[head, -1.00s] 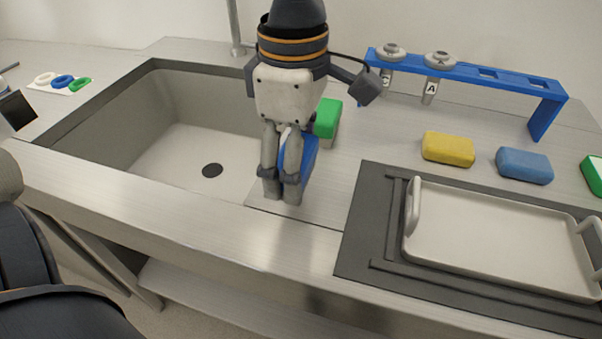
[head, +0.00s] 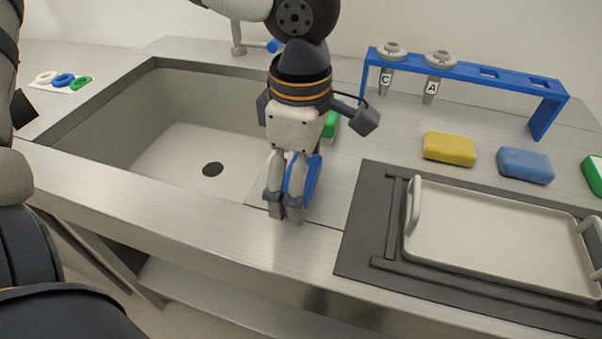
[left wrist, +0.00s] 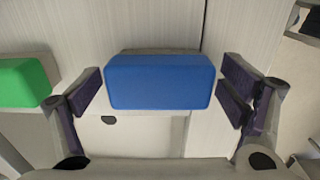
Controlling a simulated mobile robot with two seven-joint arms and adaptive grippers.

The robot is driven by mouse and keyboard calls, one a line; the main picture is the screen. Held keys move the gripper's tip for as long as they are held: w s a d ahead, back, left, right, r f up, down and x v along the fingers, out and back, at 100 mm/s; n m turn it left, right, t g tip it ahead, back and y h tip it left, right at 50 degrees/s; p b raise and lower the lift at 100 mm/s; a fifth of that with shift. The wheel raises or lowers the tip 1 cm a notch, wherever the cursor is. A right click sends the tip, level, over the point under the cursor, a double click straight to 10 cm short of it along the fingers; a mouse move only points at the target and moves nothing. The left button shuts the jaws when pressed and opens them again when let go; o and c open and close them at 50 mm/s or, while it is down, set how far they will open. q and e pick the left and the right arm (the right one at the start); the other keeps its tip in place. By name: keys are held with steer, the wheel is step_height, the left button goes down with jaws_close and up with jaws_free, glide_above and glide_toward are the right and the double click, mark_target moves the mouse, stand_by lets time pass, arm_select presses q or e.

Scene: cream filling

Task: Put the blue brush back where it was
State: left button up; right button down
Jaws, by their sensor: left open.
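The blue brush (head: 313,180) stands on the steel counter just right of the sink, partly hidden behind my left gripper (head: 285,208) in the head view. In the left wrist view the blue brush (left wrist: 160,82) lies between the two spread fingers, with a gap on each side. My left gripper points down and is open, not closed on the brush. A green brush (head: 331,123) is behind the gripper, and it shows at the left edge of the wrist view (left wrist: 22,82). My right gripper is not in view.
The sink (head: 170,150) is open to the left. A blue rack (head: 465,67) with two labelled nozzles stands at the back. Yellow (head: 449,149) and blue (head: 525,165) sponge-like blocks lie to the right, behind a tray (head: 500,235) on a dark mat (head: 352,245).

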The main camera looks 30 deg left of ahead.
arm_select(q)
step_height(320, 180, up, 12)
steer(key=shift+r, duration=0.2)
steer(key=shift+s, duration=0.1)
stand_by(0.3)
